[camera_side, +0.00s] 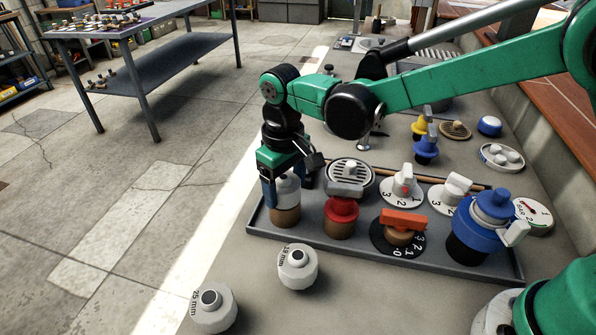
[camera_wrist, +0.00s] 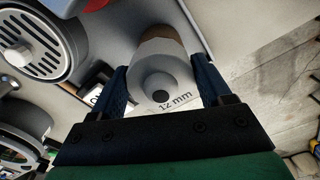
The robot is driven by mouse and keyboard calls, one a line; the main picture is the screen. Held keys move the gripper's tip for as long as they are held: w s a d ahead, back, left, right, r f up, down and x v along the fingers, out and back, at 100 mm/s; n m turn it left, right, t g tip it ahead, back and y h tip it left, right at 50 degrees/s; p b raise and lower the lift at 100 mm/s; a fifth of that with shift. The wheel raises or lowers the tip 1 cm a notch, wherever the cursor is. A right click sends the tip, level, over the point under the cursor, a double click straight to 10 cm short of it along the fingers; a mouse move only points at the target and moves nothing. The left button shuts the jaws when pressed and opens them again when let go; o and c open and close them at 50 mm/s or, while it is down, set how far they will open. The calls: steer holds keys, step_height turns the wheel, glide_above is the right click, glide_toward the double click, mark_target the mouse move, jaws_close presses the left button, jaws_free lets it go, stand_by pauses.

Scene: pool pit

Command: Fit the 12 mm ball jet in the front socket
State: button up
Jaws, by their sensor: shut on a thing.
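The white 12 mm ball jet (camera_wrist: 158,78) is between the two blue fingers of my gripper (camera_wrist: 162,70) in the wrist view, its "12 mm" label facing the camera. In the side view my gripper (camera_side: 287,180) points down and is shut on the jet (camera_side: 289,187), over a brown cylindrical socket (camera_side: 285,216) at the tray's left front corner. The jet looks upright and in line with the socket. Their edges meet in the picture, but I cannot tell if the jet is seated or just above. A finger hides part of the jet.
A red-topped fitting (camera_side: 341,217) stands close to the right of the socket. An orange-handled dial (camera_side: 402,228), a blue valve (camera_side: 487,225) and a round grille (camera_side: 349,170) share the grey tray (camera_side: 385,258).

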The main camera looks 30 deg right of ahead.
steer(key=shift+f, duration=0.3)
stand_by(0.5)
steer(key=o, duration=1.2)
steer(key=shift+r, duration=2.5)
steer(key=shift+r, duration=2)
